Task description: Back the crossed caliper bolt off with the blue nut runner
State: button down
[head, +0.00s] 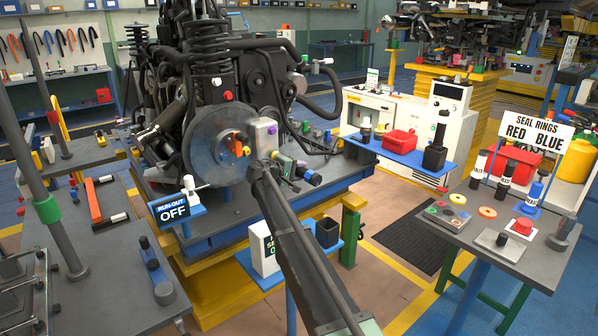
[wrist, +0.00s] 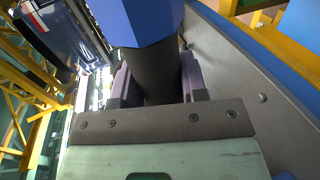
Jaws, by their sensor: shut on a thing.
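My gripper (head: 285,166) is in front of the brake disc (head: 208,148), at its right side in the head view. It is shut on the blue nut runner (head: 313,178). In the wrist view the tool's dark grip (wrist: 158,75) is between my gripper's two jaws (wrist: 155,82), with its blue body (wrist: 142,20) beyond. The orange caliper part (head: 238,140) and a grey box (head: 265,134) with a purple spot sit at the disc. I cannot make out the crossed bolt; my gripper and arm cover part of that area.
A run-out display (head: 172,208) reading OFF stands below the disc. The left bench (head: 110,290) holds an orange-handled tool (head: 93,200) and dark cylinders. The right bench (head: 490,240) carries seal rings, a red button and small bottles. A white box (head: 263,247) stands below my arm.

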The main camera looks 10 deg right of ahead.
aim_at(304, 175)
jog(key=shift+w+a, duration=0.15)
jog(key=shift+w, duration=0.1)
dwell(0.6)
jog(key=shift+s+r, duration=0.1)
dwell(0.6)
jog(key=shift+s+d, duration=0.45)
jog(key=shift+s, duration=0.3)
jog(key=shift+s+d, duration=0.4)
jog(key=shift+s, duration=0.3)
jog(key=shift+s+d, duration=0.45)
jog(key=shift+s, duration=0.3)
